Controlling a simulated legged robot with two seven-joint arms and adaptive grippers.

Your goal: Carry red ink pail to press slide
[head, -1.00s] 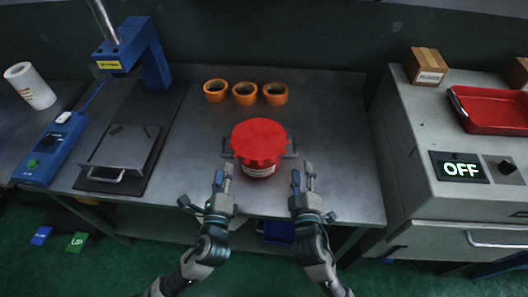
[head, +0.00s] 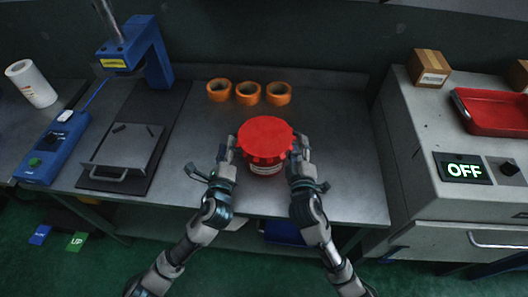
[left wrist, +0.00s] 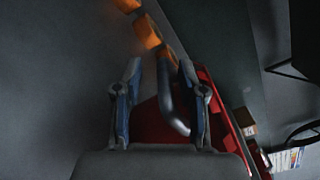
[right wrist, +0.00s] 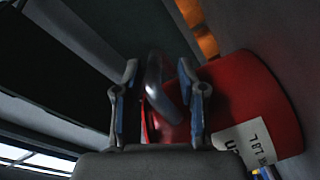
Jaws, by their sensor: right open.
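The red ink pail (head: 265,137) stands upright on the metal bench, with a red lid and a white label. My left gripper (head: 229,150) is at its left side. In the left wrist view one metal side handle (left wrist: 167,95) lies between that gripper's spread fingers. My right gripper (head: 299,152) is at the pail's right side. In the right wrist view the other handle (right wrist: 155,78) lies between its spread fingers, beside the red wall and label.
A grey machine (head: 430,140) with an OFF display, a red tray (head: 490,108) and a cardboard box (head: 428,68) is at the right. Bare bench (head: 185,140) lies between slide and pail.

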